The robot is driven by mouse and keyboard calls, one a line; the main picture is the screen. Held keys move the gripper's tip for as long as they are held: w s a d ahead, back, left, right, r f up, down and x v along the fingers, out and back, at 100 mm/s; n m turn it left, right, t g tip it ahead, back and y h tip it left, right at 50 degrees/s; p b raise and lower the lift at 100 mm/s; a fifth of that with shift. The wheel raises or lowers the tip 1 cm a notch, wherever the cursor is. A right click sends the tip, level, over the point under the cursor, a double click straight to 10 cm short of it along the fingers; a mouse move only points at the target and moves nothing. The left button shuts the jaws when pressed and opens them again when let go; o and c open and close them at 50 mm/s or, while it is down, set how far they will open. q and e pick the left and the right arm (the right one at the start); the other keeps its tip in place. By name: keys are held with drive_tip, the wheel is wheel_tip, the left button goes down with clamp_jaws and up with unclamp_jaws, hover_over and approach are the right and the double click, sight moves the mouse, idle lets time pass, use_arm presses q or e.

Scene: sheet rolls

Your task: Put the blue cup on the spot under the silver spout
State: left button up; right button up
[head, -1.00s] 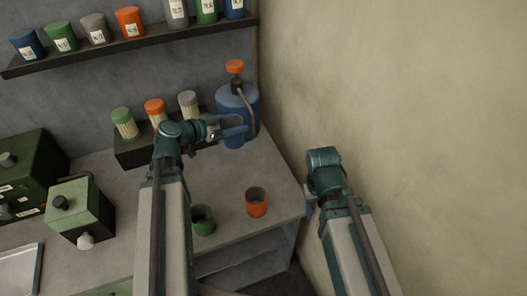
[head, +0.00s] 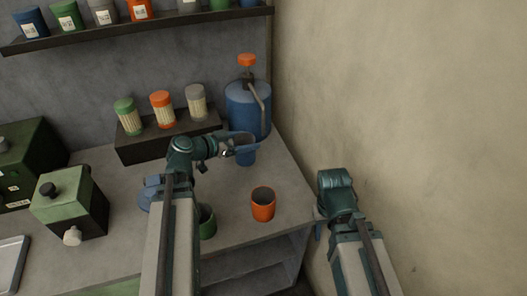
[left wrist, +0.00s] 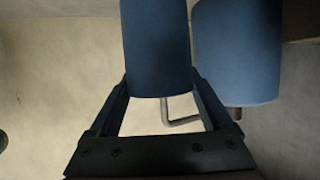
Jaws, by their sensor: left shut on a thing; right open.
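The blue cup (head: 246,157) is in my left gripper (head: 240,148), whose fingers are shut around its sides. It stands upright in front of the blue pump dispenser (head: 247,105). The silver spout (head: 259,96) bends down the dispenser's right side, above and behind the cup. In the left wrist view the cup (left wrist: 157,45) fills the space between the fingers, with the dispenser (left wrist: 237,50) to its right. I cannot tell whether the cup touches the counter. The spot is not visible. My right gripper (head: 318,218) is mostly hidden by its arm, right of the counter's edge.
An orange cup (head: 263,205) stands near the counter's (head: 230,190) right front edge. A green cup (head: 207,222) is partly behind my left arm. Several capped jars stand on a dark block (head: 160,143) left of the dispenser. A wall (head: 400,100) bounds the right side.

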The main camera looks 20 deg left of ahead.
use_arm(q)
wheel_tip(320, 180, down, 5)
drive_tip(key=b, duration=0.3)
drive_tip(key=shift+b, duration=0.35)
drive_tip(key=w+d, duration=0.1)
drive_tip(key=w+r+p, duration=0.1)
drive_tip(key=w, duration=0.1)
drive_tip(key=shift+d+r, duration=0.1)
drive_tip(key=shift+d, duration=0.3)
drive_tip(key=shift+w+d, duration=0.25)
drive_tip(key=shift+w, duration=0.05)
use_arm(e)
wheel_tip(320, 180, down, 4)
drive_tip(key=shift+r, duration=0.1)
use_arm(q)
drive_tip(key=w+d, duration=0.2)
drive_tip(key=w, duration=0.1)
drive_tip(key=shift+w+d+f+b, duration=0.1)
drive_tip(key=shift+f+b, duration=0.45)
drive_tip(key=shift+f, duration=0.2)
use_arm(e)
drive_tip(key=shift+f, duration=0.6)
